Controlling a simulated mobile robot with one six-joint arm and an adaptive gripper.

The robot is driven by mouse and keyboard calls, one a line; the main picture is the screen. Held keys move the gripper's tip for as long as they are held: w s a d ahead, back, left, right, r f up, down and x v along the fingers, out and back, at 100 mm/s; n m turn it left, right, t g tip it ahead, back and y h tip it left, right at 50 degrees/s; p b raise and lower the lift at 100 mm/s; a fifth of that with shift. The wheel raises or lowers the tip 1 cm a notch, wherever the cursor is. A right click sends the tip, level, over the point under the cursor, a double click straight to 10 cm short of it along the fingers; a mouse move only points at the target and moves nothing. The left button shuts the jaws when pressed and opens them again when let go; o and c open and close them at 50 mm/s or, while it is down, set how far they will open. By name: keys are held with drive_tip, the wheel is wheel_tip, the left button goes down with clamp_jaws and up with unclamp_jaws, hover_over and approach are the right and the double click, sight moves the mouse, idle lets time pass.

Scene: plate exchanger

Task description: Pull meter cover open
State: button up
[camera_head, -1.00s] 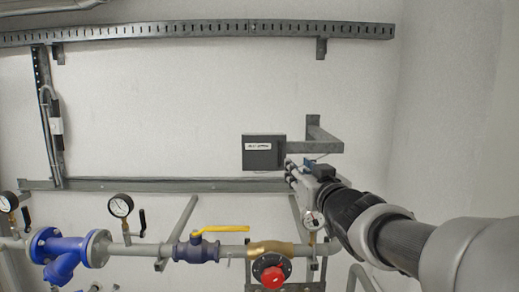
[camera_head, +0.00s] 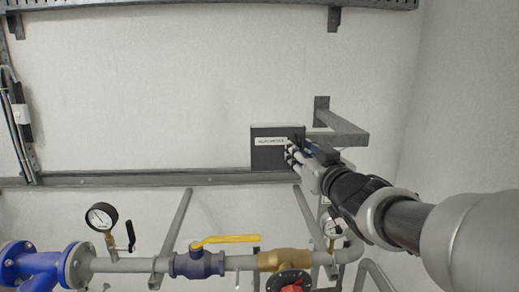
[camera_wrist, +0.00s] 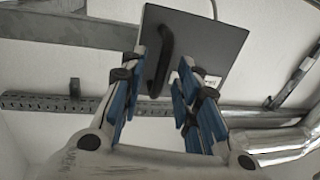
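The meter cover (camera_head: 268,158) is a dark grey square panel with a white label, mounted on the wall at the middle of the head view. In the wrist view the cover (camera_wrist: 205,40) is tilted and shows a black bar handle (camera_wrist: 161,62). My gripper (camera_head: 291,152) overlaps the cover's lower right part in the head view. In the wrist view my gripper (camera_wrist: 163,58) is open, with blue-padded fingers on either side of the handle. I see gaps between pads and handle; depth is hard to judge. The handle is hidden in the head view.
A grey bracket (camera_head: 345,138) juts out just right of the cover, close to my gripper. A horizontal rail (camera_head: 120,180) runs below the cover. Lower down are a pipe with a yellow-handled valve (camera_head: 228,239) and a pressure gauge (camera_head: 101,217). The wall left of the cover is clear.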

drive_tip(key=shift+s, duration=0.1)
drive_tip(key=shift+c, duration=0.6)
clamp_jaws()
